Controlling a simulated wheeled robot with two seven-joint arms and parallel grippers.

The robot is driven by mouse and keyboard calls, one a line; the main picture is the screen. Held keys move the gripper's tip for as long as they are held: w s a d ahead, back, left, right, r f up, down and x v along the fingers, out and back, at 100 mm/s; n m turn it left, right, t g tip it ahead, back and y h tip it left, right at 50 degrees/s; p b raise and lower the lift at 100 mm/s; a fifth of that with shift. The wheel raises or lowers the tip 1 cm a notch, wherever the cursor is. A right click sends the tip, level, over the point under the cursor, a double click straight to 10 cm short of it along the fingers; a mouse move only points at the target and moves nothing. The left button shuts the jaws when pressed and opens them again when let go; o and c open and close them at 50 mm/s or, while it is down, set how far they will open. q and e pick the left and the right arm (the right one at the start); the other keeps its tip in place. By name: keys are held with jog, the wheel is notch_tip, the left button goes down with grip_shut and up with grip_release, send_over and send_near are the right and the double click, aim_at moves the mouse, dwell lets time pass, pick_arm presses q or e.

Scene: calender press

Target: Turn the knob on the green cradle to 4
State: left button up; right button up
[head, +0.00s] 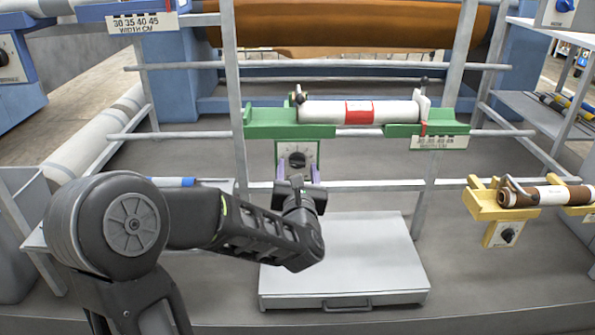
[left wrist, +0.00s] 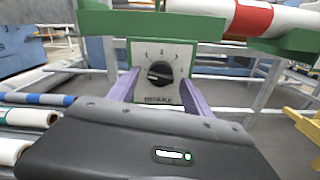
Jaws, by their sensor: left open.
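The green cradle (head: 290,130) holds a white roll (head: 390,111) with a red band. Its knob (head: 297,160) is black, on a pale dial plate below the cradle's left end. In the left wrist view the knob (left wrist: 160,72) sits near the middle of the plate (left wrist: 160,50), its pointer aimed roughly left; the small numbers are not readable. My left gripper (head: 299,172) is in front of the plate. Its two purple fingers, in the left wrist view (left wrist: 157,85), stand apart on either side of the knob, not closed on it. My right gripper is not in view.
A yellow cradle (head: 485,205) with a brown roll and its own knob (head: 508,235) is at the right. A grey flat box (head: 345,260) lies below the green cradle. Grey rails and posts (head: 236,90) frame the cradle.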

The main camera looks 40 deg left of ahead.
pick_arm(q)
grip_shut()
dwell(0.7)
